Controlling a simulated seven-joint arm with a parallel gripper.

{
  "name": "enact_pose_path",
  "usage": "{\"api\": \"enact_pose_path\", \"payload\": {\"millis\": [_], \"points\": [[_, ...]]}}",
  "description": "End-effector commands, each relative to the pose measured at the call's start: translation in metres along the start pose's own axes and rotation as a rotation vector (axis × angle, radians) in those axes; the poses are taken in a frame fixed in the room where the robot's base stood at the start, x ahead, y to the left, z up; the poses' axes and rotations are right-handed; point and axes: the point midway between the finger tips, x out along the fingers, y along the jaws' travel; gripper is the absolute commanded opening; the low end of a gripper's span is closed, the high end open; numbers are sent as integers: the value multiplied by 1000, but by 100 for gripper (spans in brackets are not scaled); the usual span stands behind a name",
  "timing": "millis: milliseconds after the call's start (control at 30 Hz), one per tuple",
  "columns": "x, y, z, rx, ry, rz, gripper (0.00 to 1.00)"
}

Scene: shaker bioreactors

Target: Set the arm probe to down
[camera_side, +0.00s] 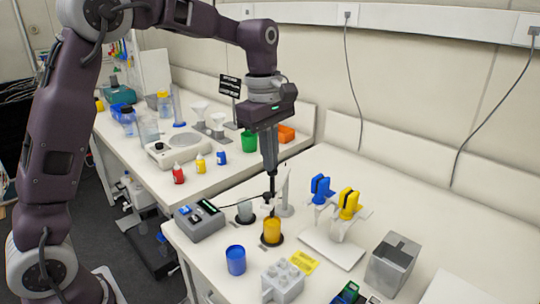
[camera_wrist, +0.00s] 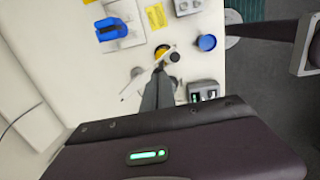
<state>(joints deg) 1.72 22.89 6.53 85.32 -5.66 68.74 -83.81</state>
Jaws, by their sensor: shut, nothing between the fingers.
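The probe arm is on a white stand (camera_side: 284,190) on the right bench, beside a grey meter box (camera_side: 200,221). Its dark probe tip is near the yellow cup (camera_side: 271,230); whether it is inside the cup is hard to tell. My gripper (camera_side: 270,192) points straight down, shut and empty, just above the probe arm and beside the stand. In the wrist view my fingertips (camera_wrist: 160,68) are next to the probe arm's round end (camera_wrist: 175,57), with the yellow cup (camera_wrist: 162,50) partly behind it. I cannot tell whether they touch.
A clear cup (camera_side: 245,211) stands left of the yellow one, and a blue cup (camera_side: 236,260) in front. A white rack (camera_side: 284,282), a pipette stand (camera_side: 331,246) with blue and yellow pipettes, and a grey box (camera_side: 393,263) are nearby. The back right bench is clear.

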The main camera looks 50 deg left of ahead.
Motion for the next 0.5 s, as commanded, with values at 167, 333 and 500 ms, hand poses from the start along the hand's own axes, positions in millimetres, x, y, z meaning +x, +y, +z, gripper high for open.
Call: {"api": "enact_pose_path", "payload": {"millis": [167,333,500], "points": [[30,-2,-1,0,0,-6,0],[46,-3,-2,1,1,-3,0],[46,-3,-2,1,1,-1,0]]}}
